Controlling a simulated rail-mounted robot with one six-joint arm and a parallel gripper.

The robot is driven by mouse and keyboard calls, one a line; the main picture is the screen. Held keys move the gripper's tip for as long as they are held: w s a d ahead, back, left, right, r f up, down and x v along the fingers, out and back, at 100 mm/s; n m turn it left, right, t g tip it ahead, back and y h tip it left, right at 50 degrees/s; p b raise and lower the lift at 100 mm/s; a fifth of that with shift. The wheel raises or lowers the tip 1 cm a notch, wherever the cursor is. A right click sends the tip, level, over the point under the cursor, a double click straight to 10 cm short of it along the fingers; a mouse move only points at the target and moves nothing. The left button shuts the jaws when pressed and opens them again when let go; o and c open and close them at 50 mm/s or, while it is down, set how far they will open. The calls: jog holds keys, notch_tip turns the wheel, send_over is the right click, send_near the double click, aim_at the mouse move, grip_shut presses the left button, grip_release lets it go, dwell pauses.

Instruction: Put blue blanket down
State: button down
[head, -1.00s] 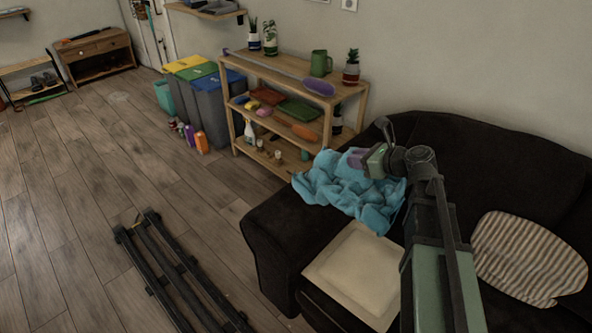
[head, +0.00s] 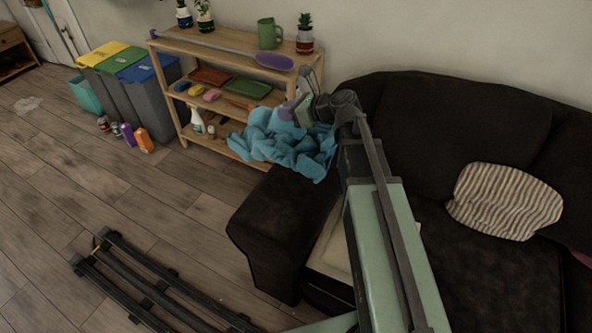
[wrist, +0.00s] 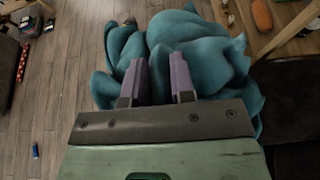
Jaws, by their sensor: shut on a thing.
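The blue blanket (head: 285,142) is a crumpled bundle in the head view, between the wooden shelf and the left arm of the dark sofa. It also fills the upper middle of the wrist view (wrist: 205,45). My gripper (wrist: 158,72) has two purple fingers pressed into the blanket's folds and is shut on it. In the head view my gripper (head: 296,108) is at the blanket's upper right, partly hidden by my own arm. Whether the blanket's lower edge touches the sofa arm cannot be told.
The dark sofa (head: 490,270) carries a striped cushion (head: 505,201) and a pale cushion (head: 330,250) partly behind my arm. The wooden shelf (head: 215,57) holds plants, a green mug (head: 269,33) and cleaning things. Bins (head: 148,95) stand left of it. Open floor (head: 120,190) lies left of the sofa.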

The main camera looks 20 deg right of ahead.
notch_tip(320, 180, down, 20)
jog(key=b, duration=1.9)
jog(key=shift+f+b, duration=0.15)
jog(key=shift+b, duration=0.2)
jog(key=c, duration=1)
grip_release()
jog(key=shift+o, duration=0.2)
jog(key=p+v, duration=0.5)
jog(key=v, duration=0.7)
jog(key=shift+r, duration=0.25)
